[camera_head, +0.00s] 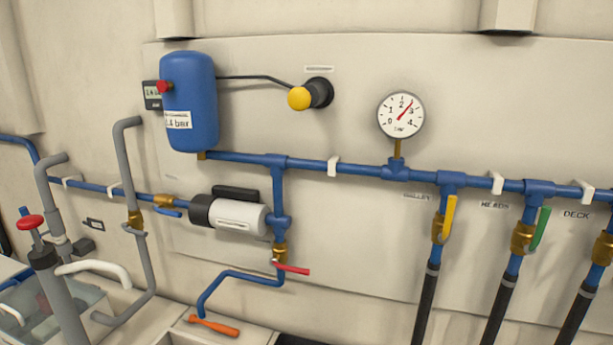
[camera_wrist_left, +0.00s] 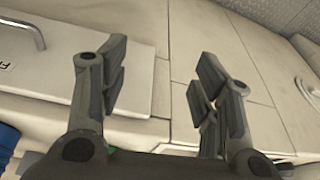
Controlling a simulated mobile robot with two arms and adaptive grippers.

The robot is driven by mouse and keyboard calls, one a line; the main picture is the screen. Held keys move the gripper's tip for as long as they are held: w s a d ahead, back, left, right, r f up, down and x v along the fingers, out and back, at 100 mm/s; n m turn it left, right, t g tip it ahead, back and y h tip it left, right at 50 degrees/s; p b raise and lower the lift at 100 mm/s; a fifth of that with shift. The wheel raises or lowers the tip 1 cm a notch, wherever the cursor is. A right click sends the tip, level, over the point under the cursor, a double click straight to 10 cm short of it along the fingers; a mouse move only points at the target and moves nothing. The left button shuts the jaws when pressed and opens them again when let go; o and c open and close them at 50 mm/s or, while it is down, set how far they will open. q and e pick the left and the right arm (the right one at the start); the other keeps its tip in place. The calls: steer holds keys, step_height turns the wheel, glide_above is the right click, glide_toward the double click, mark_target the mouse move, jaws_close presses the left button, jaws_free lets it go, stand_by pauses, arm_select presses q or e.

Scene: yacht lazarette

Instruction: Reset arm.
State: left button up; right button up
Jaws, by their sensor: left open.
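My left gripper (camera_wrist_left: 160,85) shows in the left wrist view. Its two dark grey fingers stand wide apart with nothing between them. Behind them are pale panels with seams. Neither gripper shows in the head view, and my right gripper is in no view.
The head view shows a pale wall with blue pipes (camera_head: 345,167), a blue tank (camera_head: 190,105), a pressure gauge (camera_head: 400,115), a white pump (camera_head: 238,215) and several valves. An orange-handled tool (camera_head: 214,327) lies low. A clear bin (camera_head: 75,305) stands lower left.

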arm_select(q)
steer(key=s+f+g, duration=0.1)
steer(key=s+f, duration=0.1)
steer(key=f, duration=0.9)
steer(key=s+f, duration=0.3)
steer(key=f, duration=0.8)
steer(key=s+a+f+g, duration=0.1)
steer(key=s+a+f, duration=0.2)
steer(key=s+f, duration=0.8)
steer(key=s, duration=0.3)
steer(key=shift+f, duration=0.4)
